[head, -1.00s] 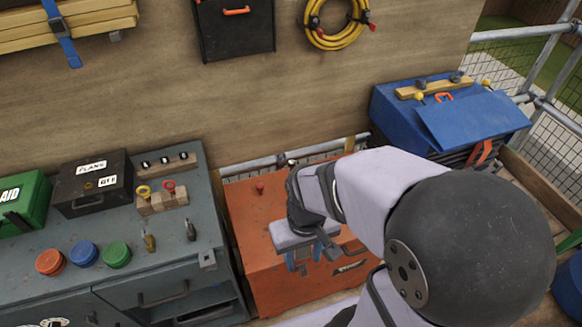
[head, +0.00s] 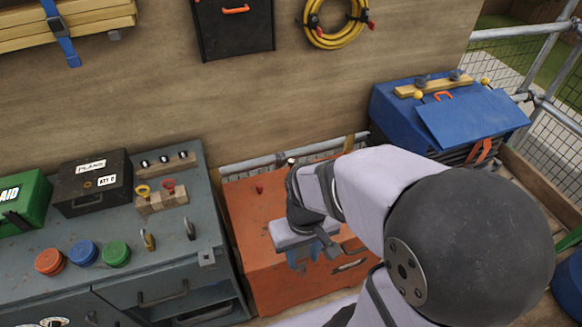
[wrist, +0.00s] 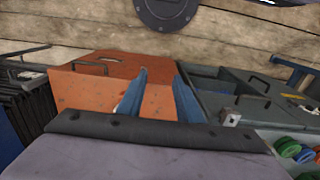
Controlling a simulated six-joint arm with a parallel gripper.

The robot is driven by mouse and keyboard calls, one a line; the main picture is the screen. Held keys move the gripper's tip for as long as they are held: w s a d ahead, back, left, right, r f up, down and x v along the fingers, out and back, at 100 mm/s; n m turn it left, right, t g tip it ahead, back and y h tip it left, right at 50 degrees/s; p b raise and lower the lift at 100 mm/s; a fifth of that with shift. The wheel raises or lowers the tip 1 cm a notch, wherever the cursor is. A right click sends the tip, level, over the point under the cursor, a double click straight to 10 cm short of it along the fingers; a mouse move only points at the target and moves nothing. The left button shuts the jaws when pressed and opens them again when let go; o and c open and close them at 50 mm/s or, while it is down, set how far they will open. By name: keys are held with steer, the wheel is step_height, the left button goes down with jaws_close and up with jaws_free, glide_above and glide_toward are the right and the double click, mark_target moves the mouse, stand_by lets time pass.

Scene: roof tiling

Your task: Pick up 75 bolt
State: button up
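My gripper (head: 303,258) hangs over the orange box, partly hidden by my own wrist in the head view. In the wrist view its two blue fingers (wrist: 160,78) stand apart with the orange surface showing between them; I see nothing held. No bolt can be made out as the 75 bolt. A wooden block (head: 160,202) on the grey bench holds a yellow and a red ring-topped piece. A brass-coloured fitting (head: 149,240) and a grey one (head: 190,229) stand in front of it. A small red knob (head: 259,188) is on the orange box.
The orange box (head: 245,215) stands right of the grey bench (head: 150,262). The bench bears a black box (head: 92,183), a green case (head: 25,200) and orange, blue and green round lids (head: 84,253). A blue box (head: 400,110) stands at right. A board wall is behind.

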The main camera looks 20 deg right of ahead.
steer(key=shift+r, duration=0.1)
step_height(320, 180, up, 5)
steer(key=w+d+f+n+t+h+b, duration=0.35)
steer(key=w+d+n+b, duration=0.3)
steer(key=w+b, duration=0.35)
steer(key=w+d+f+n+t+h+b, duration=0.2)
steer(key=w+d+n+h+b, duration=0.2)
steer(key=w+d+n+b, duration=0.5)
steer(key=w+a+r+n+t+h+b, duration=0.1)
steer(key=w+a+r+n+t+b, duration=0.15)
steer(key=w+n+t+b, duration=0.5)
steer(key=w+a+r+n+t+h+b, duration=0.25)
steer(key=w+n+b, duration=0.5)
steer(key=w, duration=0.65)
steer(key=shift+m+g+y, duration=0.25)
steer(key=shift+m+y, duration=0.25)
steer(key=shift+m, duration=0.15)
step_height(320, 180, down, 30)
steer(key=shift+w+a+r, duration=0.1)
steer(key=shift+a+r, duration=0.05)
steer(key=shift+r, duration=0.05)
steer(key=shift+f+b+x, duration=0.15)
steer(key=shift+b+x, duration=0.2)
steer(key=shift+x, duration=1.5)
steer(key=shift+f+b+x, duration=0.1)
steer(key=shift+b+x, duration=0.2)
steer(key=shift+x, duration=1.5)
steer(key=shift+w+a, duration=0.1)
